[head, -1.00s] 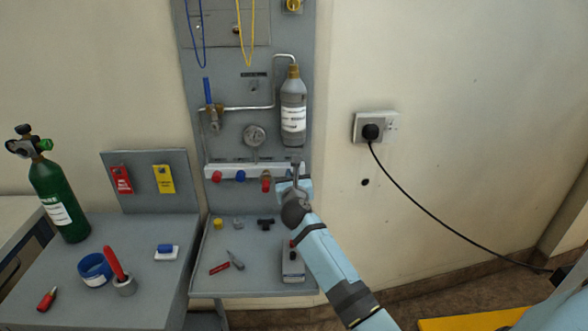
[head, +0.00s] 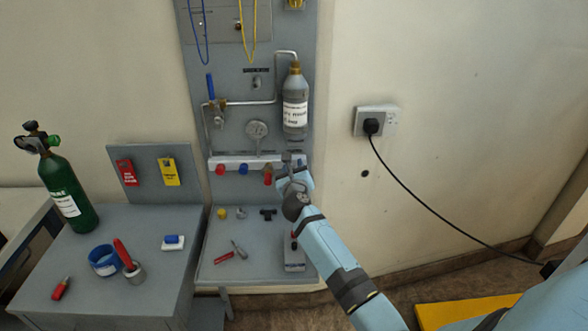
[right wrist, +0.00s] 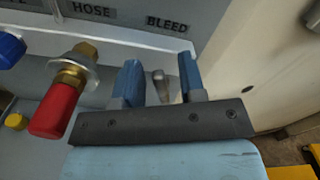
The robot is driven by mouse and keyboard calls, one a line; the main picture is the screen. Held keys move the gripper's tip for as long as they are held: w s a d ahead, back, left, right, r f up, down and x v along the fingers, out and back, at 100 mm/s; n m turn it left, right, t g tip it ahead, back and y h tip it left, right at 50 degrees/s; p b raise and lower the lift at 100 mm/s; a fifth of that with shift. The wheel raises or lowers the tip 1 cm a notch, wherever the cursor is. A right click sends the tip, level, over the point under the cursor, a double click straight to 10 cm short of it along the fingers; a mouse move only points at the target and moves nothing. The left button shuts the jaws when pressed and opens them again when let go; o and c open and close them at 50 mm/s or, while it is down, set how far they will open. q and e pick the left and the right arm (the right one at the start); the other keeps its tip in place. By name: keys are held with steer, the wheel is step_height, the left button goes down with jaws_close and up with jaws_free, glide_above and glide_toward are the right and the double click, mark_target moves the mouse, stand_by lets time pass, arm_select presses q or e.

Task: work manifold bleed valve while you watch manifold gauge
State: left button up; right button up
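The manifold (head: 232,162) is a white bar across the grey panel, with red and blue knobs along it. The bleed valve (right wrist: 160,84) is a small metal lever under the "BLEED" label in the right wrist view. My right gripper (right wrist: 161,82) is open, with its blue fingers on either side of the lever and a gap showing on each side. In the head view my right gripper (head: 290,163) is at the manifold's right end and hides the valve. The round manifold gauge (head: 257,130) is above the manifold, unobstructed; its reading is too small to make out. My left gripper is not in view.
A red-handled brass hose fitting (right wrist: 65,90) is just left of my right gripper. A grey bottle (head: 295,100) hangs above it. A shelf (head: 222,272) with small tools is below. A green cylinder (head: 65,190) stands at left.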

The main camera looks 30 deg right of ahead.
steer(key=v, duration=1.4)
steer(key=shift+d, duration=0.15)
stand_by(6.5)
